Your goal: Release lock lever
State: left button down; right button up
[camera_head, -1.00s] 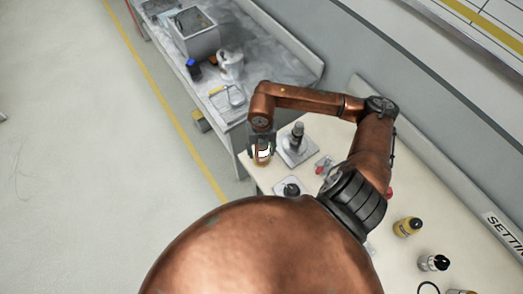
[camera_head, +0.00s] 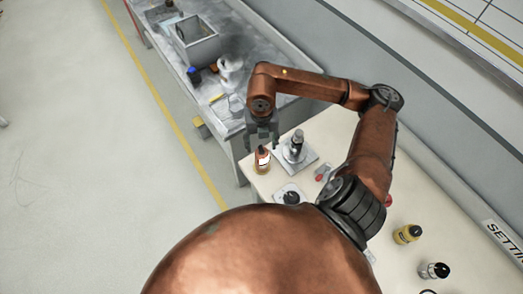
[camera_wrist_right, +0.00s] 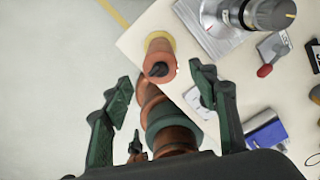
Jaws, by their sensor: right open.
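My right gripper (camera_head: 262,139) hangs over the left end of the cream table, open and empty. In the right wrist view (camera_wrist_right: 161,80) its dark green fingers are spread wide. A metal plate with an upright knobbed device (camera_head: 296,149) is right of the bottle. A small red-ended part (camera_wrist_right: 264,71) lies near it. I cannot tell which part is the lock lever.
A grey workbench (camera_head: 290,112) with a bin (camera_head: 195,45) stands beyond the table. A yellow bottle (camera_head: 407,234) and a black-capped bottle (camera_head: 434,270) are at the table's right. A small plate with a black knob (camera_head: 290,196) is nearer me.

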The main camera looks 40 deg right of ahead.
aim_at(326, 171)
jog(key=z, duration=2)
jog(key=k, duration=0.45)
jog(key=z, duration=0.25)
jog(key=i, duration=0.5)
